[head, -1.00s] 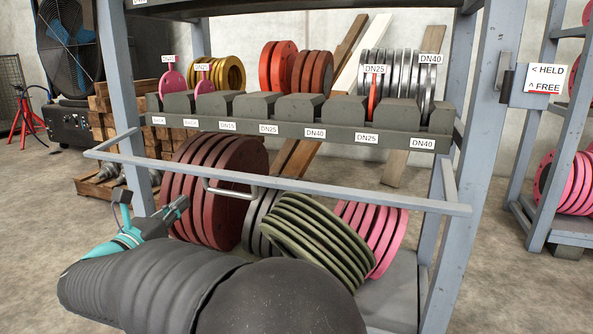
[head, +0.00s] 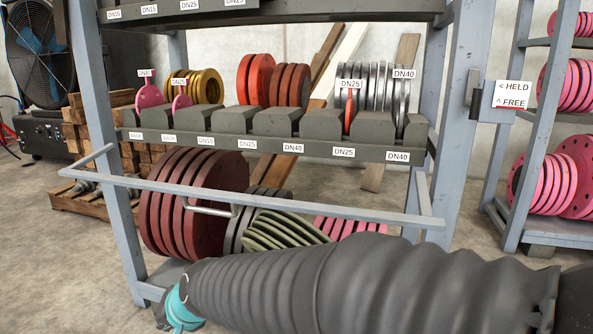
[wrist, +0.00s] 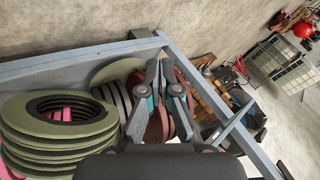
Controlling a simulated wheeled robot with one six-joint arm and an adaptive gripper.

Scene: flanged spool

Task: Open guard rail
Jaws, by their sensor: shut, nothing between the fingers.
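The guard rail (head: 270,200) is a blue-grey bar across the front of the lower rack level, with side arms reaching back to the posts. A grey U-shaped handle (head: 210,211) hangs from its left half. The rail stands across the stored flanges. My gripper (wrist: 160,68) shows in the wrist view with its dark fingers close together and nothing between them. Flanges lie beyond the fingers there. Whether it touches the rail cannot be told. In the head view my arm hides the gripper's fingers.
A sign (head: 512,95) reading HELD and FREE is on the right post beside a dark latch (head: 476,95). Dark red flanges (head: 160,210) and tilted green flanges (head: 280,232) fill the lower level. A second rack (head: 530,150) stands at right.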

